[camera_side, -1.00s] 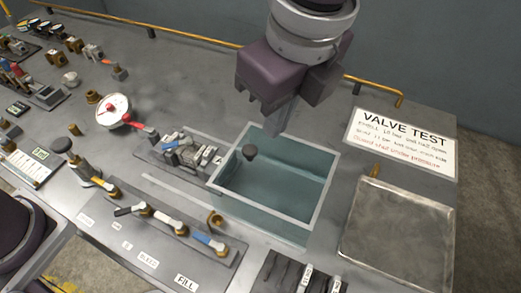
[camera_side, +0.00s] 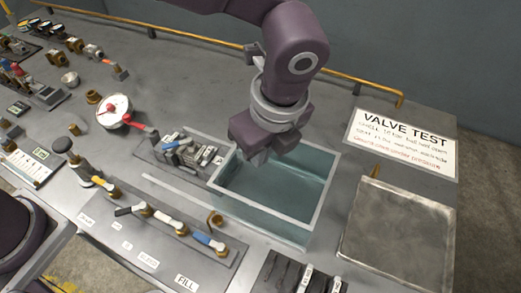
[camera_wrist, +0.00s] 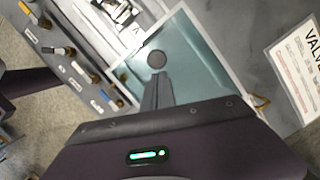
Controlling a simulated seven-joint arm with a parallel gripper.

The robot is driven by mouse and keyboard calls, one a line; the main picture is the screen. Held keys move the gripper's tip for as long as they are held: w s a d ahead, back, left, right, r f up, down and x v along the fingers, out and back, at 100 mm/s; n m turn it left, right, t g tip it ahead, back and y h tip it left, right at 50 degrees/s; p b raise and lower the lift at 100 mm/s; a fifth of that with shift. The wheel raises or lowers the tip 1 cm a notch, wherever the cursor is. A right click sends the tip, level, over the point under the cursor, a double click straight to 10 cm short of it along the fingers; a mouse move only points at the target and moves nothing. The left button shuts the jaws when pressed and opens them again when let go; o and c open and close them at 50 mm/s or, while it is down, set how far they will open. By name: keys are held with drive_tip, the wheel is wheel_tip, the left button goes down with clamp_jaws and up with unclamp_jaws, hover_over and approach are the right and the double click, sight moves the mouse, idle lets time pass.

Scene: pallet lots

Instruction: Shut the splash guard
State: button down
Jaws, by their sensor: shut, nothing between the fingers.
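The splash guard (camera_side: 318,205) is a clear box with a pale rim, standing in the middle of the bench. A dark round knob at its far left is visible in the wrist view (camera_wrist: 157,60); in the side view my gripper hides it. My gripper (camera_side: 257,158) is low over the far left part of the guard, its fingers together and empty. In the wrist view the fingertips (camera_wrist: 158,78) appear right beside the knob. I cannot tell whether they touch it.
A valve row (camera_side: 165,222) lies in front left, and a group of small fittings (camera_side: 187,152) sits left of the guard. A gauge (camera_side: 113,112) stands farther left. A bare metal plate (camera_side: 398,235) and a VALVE TEST sign (camera_side: 402,143) are at right.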

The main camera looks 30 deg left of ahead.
drive_tip(key=shift+a, duration=0.1)
drive_tip(key=a, duration=2.1)
drive_tip(key=s+d+r, duration=0.3)
drive_tip(key=d+r, duration=0.3)
drive_tip(key=r, duration=0.4)
drive_tip(key=s+a+r+n+t+h, duration=0.1)
drive_tip(key=s+a+n, duration=0.4)
drive_tip(key=n, duration=0.6)
drive_tip(key=s+a+r+n+t+h, duration=0.1)
drive_tip(key=s+a+r+n+t, duration=0.2)
drive_tip(key=n, duration=0.9)
drive_tip(key=s+a, duration=0.3)
drive_tip(key=s, duration=0.2)
drive_tip(key=shift+s, duration=0.35)
